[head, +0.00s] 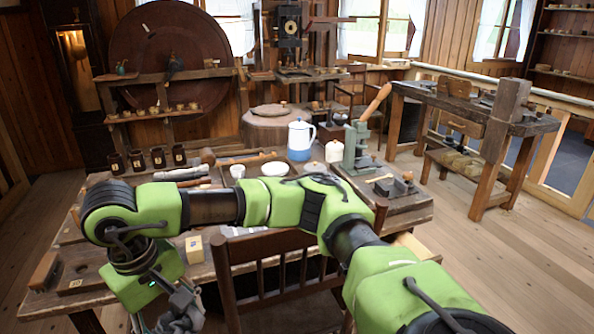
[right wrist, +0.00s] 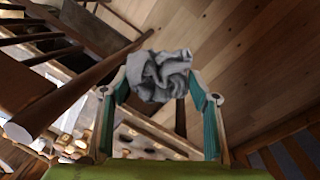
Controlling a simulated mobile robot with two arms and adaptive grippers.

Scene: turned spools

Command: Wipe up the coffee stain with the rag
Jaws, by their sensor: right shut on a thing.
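My right arm enters the head view from the lower right and reaches across in front of the table to the left. My right gripper (head: 180,310) hangs low at the bottom left, in front of the table (head: 75,297). In the right wrist view my right gripper (right wrist: 162,82) is shut on a crumpled grey rag (right wrist: 161,72), with wooden floor behind it. I see no clear coffee stain; my arm hides part of the tabletop. My left gripper is out of view.
A wooden chair (head: 275,247) stands close against the table's front, beside my arm. The tabletop holds a white and blue coffee pot (head: 299,141), a white cup (head: 237,171), a green lever press (head: 357,145) and several dark tins. Open floor (head: 480,255) lies to the right.

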